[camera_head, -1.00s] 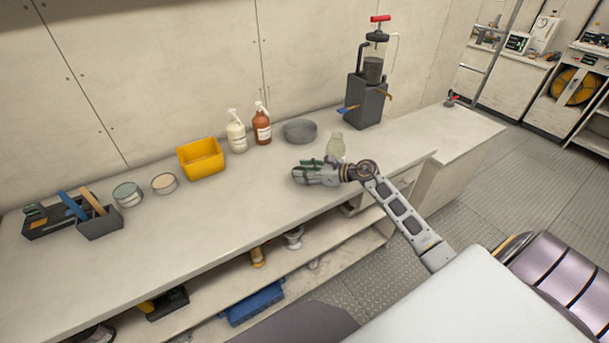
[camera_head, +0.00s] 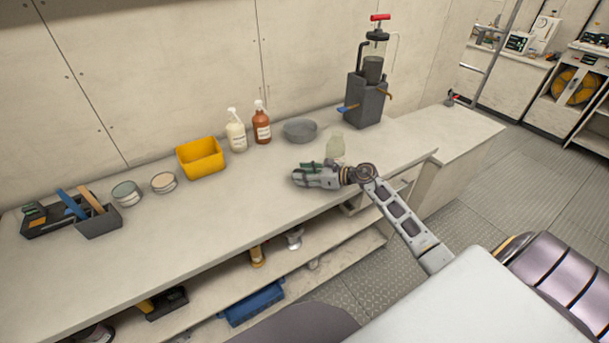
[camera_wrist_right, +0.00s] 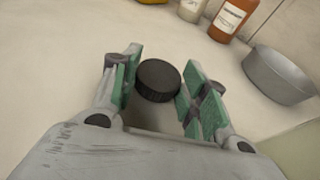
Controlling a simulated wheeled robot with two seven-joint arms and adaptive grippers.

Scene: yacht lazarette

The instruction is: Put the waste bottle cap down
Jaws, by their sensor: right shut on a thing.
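The waste bottle cap (camera_wrist_right: 158,80) is a black, round, ridged disc between the green finger pads of my right gripper (camera_wrist_right: 160,92) in the right wrist view. My right gripper (camera_head: 302,174) is shut on it, low over the bench in the head view. There the cap is hidden by the fingers. The gap between cap and bench top, if any, cannot be told. A pale translucent bottle (camera_head: 335,147) stands just behind my right wrist, partly covered by it. My left gripper is not in view.
A grey bowl (camera_head: 299,130), brown pump bottle (camera_head: 261,126), white pump bottle (camera_head: 236,135) and yellow bin (camera_head: 200,160) line the bench's back. A pump apparatus (camera_head: 366,100) stands further right. The bench top (camera_head: 215,215) is clear left of my gripper and along its front.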

